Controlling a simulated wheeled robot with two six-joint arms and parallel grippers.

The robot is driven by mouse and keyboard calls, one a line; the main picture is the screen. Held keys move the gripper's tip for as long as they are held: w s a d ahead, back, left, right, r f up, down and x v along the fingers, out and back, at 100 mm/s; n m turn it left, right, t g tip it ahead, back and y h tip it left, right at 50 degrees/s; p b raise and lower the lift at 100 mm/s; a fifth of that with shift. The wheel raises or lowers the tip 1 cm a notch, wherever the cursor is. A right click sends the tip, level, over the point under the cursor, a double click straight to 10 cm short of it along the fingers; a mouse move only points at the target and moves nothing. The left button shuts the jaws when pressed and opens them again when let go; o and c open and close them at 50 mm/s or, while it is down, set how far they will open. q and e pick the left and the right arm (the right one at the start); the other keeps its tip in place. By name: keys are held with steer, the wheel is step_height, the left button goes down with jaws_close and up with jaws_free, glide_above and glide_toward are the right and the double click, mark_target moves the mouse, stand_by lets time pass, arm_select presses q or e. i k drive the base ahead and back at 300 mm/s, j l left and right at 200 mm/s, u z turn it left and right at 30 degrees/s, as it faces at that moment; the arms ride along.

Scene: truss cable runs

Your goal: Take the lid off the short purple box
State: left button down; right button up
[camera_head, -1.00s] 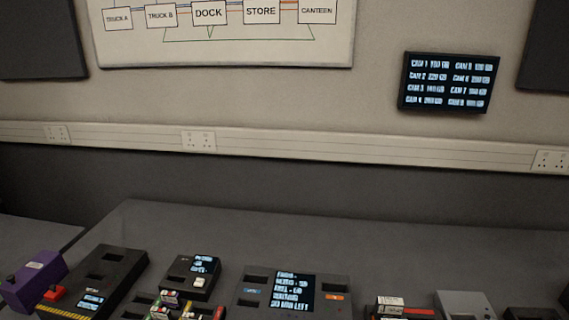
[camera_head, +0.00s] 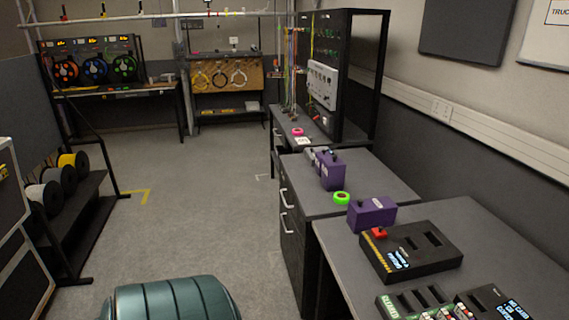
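Two purple boxes show. One purple box (camera_head: 372,214) is low and wide, with a small dark knob on top, and stands by the black device at the near bench. The other purple box (camera_head: 332,171) looks taller and narrower and stands farther back on the grey bench, with dark parts at its top. The low one looks like the short box. I cannot make out the seam of a lid on either. Neither of my grippers is in view.
A bright green ring (camera_head: 341,198) lies between the boxes. A black device (camera_head: 411,250) with a red part is beside the low box. A teal padded seat (camera_head: 170,300) is at the bottom. Cable reels (camera_head: 58,180) stand at left. The floor (camera_head: 205,200) between is clear.

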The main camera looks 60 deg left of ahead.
mark_target(324, 154)
steer(key=u, duration=1.7)
steer(key=i+j+z, duration=0.1)
steer(key=z, duration=0.6)
steer(key=i+j+z, duration=0.35)
steer(key=j, duration=0.3)
steer(key=i+j+z, duration=0.15)
steer(key=j, duration=0.2)
steer(key=i+j+z, duration=0.15)
steer(key=j, duration=0.25)
steer(key=i+j+z, duration=0.2)
steer(key=j, duration=0.2)
